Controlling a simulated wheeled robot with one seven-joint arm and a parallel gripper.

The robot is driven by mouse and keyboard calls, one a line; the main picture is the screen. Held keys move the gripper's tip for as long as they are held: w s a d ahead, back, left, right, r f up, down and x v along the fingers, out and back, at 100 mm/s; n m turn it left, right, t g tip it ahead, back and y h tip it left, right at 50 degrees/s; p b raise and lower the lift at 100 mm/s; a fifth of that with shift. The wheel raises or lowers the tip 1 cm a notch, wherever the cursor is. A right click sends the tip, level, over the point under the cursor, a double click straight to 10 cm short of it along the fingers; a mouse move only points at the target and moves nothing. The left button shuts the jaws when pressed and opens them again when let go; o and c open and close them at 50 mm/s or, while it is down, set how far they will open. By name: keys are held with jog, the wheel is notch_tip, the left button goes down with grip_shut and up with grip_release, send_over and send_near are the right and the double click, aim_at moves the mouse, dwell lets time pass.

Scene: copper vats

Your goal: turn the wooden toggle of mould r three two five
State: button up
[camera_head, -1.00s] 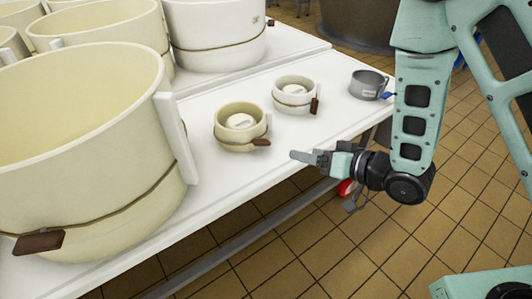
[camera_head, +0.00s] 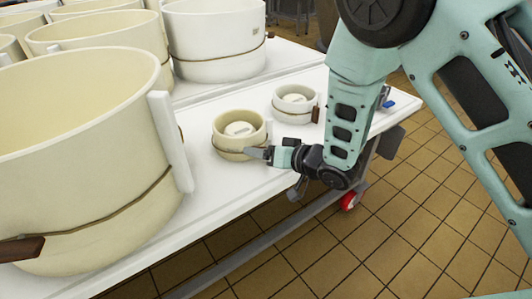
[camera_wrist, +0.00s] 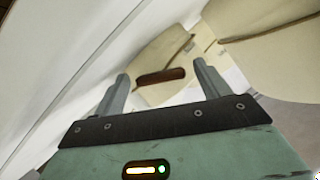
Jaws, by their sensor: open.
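A small cream mould (camera_head: 227,142) with a cord round it stands on the white table, left of the middle of the head view. My gripper (camera_head: 255,153) is at its right side, with the fingertips close to its wall. In the wrist view my gripper (camera_wrist: 162,74) is open, and a brown wooden toggle (camera_wrist: 160,76) shows in the gap between its two fingers against a cream mould. I see no grip on it. In the head view my gripper hides this toggle. No mould number is readable, so I cannot confirm which is r three two five.
A second small mould (camera_head: 295,108) stands behind, with a toggle (camera_head: 315,114) at its right. A large mould (camera_head: 75,150) fills the left, with its own toggle (camera_head: 20,250). More large moulds stand behind. The table (camera_head: 215,205) ends at its front edge above the tiled floor.

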jog(key=c, duration=1)
jog(key=shift+r+n+t+h, duration=0.1)
jog(key=shift+n+t+h, duration=0.25)
jog(key=shift+n, duration=0.25)
jog(key=shift+s+a+n+t+h, duration=0.1)
jog(key=shift+n+t+h, duration=0.5)
jog(key=shift+n, duration=0.7)
jog(key=shift+h, duration=0.25)
